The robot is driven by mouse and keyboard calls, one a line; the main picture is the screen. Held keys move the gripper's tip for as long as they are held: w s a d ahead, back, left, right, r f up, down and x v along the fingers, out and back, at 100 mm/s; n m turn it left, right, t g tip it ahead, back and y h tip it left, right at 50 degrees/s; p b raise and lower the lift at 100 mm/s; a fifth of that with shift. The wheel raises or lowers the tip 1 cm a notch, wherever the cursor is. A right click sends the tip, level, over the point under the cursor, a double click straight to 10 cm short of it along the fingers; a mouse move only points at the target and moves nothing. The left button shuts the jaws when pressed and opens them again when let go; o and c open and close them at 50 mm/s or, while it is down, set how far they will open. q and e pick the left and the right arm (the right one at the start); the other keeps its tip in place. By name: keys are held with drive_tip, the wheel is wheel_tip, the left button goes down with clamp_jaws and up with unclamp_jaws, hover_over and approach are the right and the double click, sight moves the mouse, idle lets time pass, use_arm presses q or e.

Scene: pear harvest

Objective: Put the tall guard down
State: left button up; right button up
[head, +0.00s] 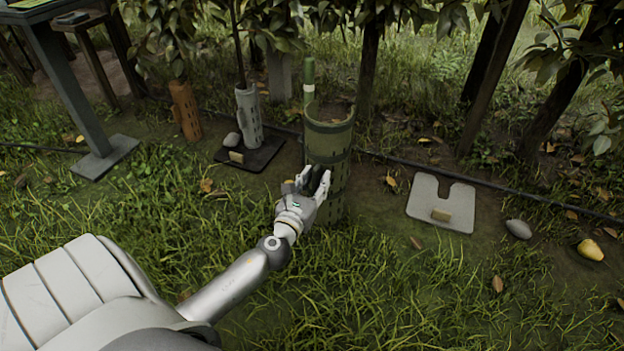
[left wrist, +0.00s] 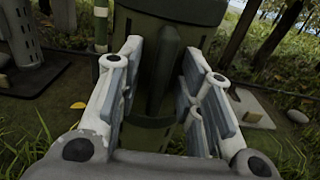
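The tall guard (head: 330,145) is a dark green, open-fronted tube. It stands upright on the grass in the middle of the head view; its foot is partly hidden by grass. In the left wrist view the guard (left wrist: 190,12) fills the top middle, with an upright rib-like grip (left wrist: 164,65) facing me. My left gripper (head: 315,184) is at the guard's near side. Its fingers (left wrist: 163,88) are on both sides of the grip, with narrow gaps showing, so it looks open. A green stake with a white band (head: 309,85) rises at the guard's left edge. My right gripper is out of view.
A grey notched plate (head: 425,188) lies to the right, with a stone (head: 518,229) and a yellow pear (head: 590,249) beyond. At left are a grey guard (head: 248,115) on a dark plate (head: 265,155) and a brown guard (head: 185,110). A black hose (head: 400,160) runs behind.

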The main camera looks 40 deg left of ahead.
use_arm(q)
drive_tip(key=shift+r, duration=0.3)
drive_tip(key=v, duration=1.2)
drive_tip(key=shift+p, duration=0.3)
